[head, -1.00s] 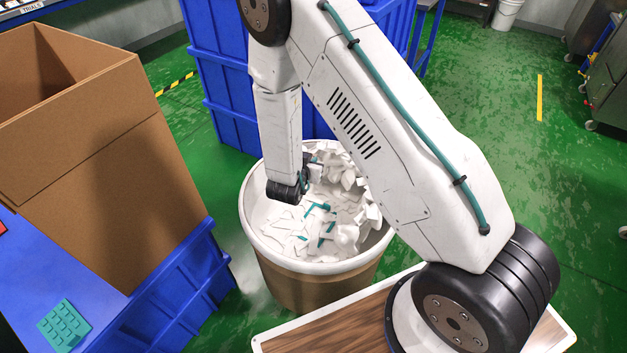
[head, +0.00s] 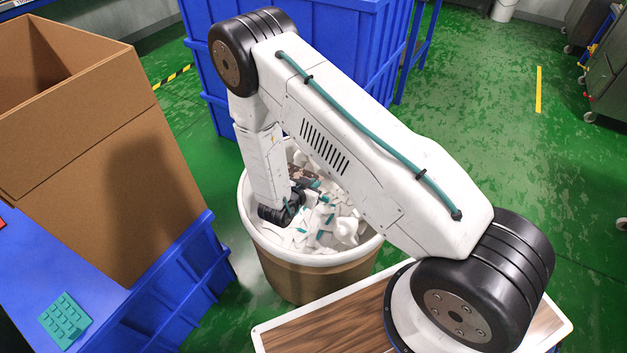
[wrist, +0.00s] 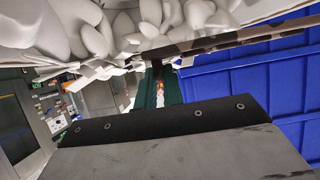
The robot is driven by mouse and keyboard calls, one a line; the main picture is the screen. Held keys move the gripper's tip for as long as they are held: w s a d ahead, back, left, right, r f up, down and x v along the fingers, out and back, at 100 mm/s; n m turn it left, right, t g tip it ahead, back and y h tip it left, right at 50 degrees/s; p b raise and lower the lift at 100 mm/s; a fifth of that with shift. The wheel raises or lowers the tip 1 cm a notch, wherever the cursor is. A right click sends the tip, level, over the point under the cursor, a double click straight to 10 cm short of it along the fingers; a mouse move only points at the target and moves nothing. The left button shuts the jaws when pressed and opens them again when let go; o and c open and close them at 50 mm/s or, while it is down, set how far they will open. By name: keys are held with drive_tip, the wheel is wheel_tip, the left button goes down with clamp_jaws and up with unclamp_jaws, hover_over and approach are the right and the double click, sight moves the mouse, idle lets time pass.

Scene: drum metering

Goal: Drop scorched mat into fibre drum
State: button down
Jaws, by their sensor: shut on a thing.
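The fibre drum (head: 305,283) is brown with a white rim and stands at the centre of the head view, full of white and teal scraps. My gripper (head: 301,188) is inside the drum's mouth, low over the scraps. In the wrist view my gripper (wrist: 157,70) is shut on the scorched mat (wrist: 215,42), a thin brown and beige patched sheet seen nearly edge-on. A brownish patch of the mat (head: 302,173) shows between my arm links in the head view. The rest of it is hidden. Whether it touches the scraps I cannot tell.
A tall open cardboard box (head: 100,190) stands on a blue crate (head: 185,285) at left, with a teal studded mat (head: 64,321) beside it. Large blue bins (head: 345,60) stand behind the drum. A wood-topped surface (head: 315,332) lies in front.

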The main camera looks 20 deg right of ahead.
drive_tip(key=c, duration=1.5)
unclamp_jaws()
drive_tip(key=shift+o, duration=0.2)
drive_tip(key=v, duration=0.7)
drive_tip(key=shift+s+a+r, duration=0.2)
drive_tip(key=shift+a, duration=0.1)
